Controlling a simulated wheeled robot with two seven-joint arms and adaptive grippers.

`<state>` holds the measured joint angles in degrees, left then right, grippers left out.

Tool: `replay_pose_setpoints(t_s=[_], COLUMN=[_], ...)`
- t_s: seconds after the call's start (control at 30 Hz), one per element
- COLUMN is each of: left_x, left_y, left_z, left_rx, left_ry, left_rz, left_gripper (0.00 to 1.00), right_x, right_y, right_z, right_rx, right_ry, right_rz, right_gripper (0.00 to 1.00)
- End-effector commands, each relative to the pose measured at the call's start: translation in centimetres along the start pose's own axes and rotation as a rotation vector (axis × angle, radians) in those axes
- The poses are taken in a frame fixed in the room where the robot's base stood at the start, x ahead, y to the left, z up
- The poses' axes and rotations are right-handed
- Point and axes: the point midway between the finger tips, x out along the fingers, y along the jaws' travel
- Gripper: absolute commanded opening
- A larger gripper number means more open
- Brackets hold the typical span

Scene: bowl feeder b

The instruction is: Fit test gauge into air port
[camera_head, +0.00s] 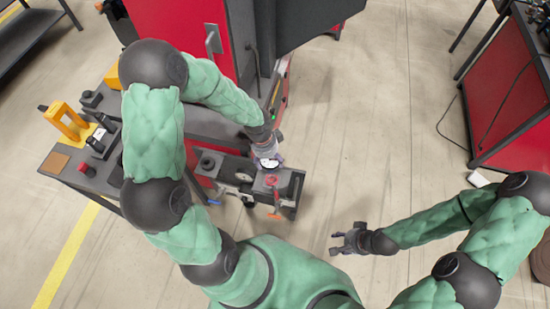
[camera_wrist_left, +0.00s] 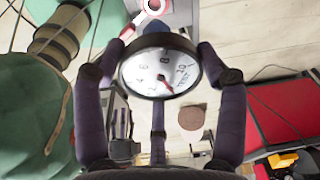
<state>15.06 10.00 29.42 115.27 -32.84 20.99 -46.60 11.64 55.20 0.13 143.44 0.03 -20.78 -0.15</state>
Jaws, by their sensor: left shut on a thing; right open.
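The test gauge (camera_head: 268,163) is a round white dial with a dark rim. In the left wrist view its face (camera_wrist_left: 160,73), marked TEST with a red needle, lies between the fingers of my left gripper (camera_head: 266,158). That gripper is shut on the gauge above the dark fixture (camera_head: 291,184). A red round part (camera_head: 271,180) on the fixture sits just below the gauge in the head view. In the left wrist view a red-and-white ring (camera_wrist_left: 153,6) shows beyond the gauge. I cannot tell which part is the air port. My right gripper (camera_head: 346,239) is open and empty over the floor.
A red machine (camera_head: 180,30) stands behind the fixture. A dark bench (camera_head: 70,175) at left carries a yellow stand (camera_head: 66,122) and small black parts. An orange handle (camera_head: 275,216) sticks out at the fixture's front.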

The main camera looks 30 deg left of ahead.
Motion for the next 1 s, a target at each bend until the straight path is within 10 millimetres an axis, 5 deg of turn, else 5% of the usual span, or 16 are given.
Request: replay_pose_setpoints(t_s=[0.57, 1.0], left_x=[0.4, 3.6], left_y=[-0.1, -0.1], left_z=[0.2, 0.7], left_rx=[0.007, 0.006], left_ry=[0.000, 0.000], left_rz=[-0.001, -0.001], left_gripper=[0.32, 0.32], right_x=[0.1, 2.6], right_y=[0.0, 0.9], right_z=[0.0, -0.1], right_rx=[-0.001, 0.000], right_ry=[-0.001, -0.001], right_rz=[0.000, 0.000], right_gripper=[0.46, 0.46])
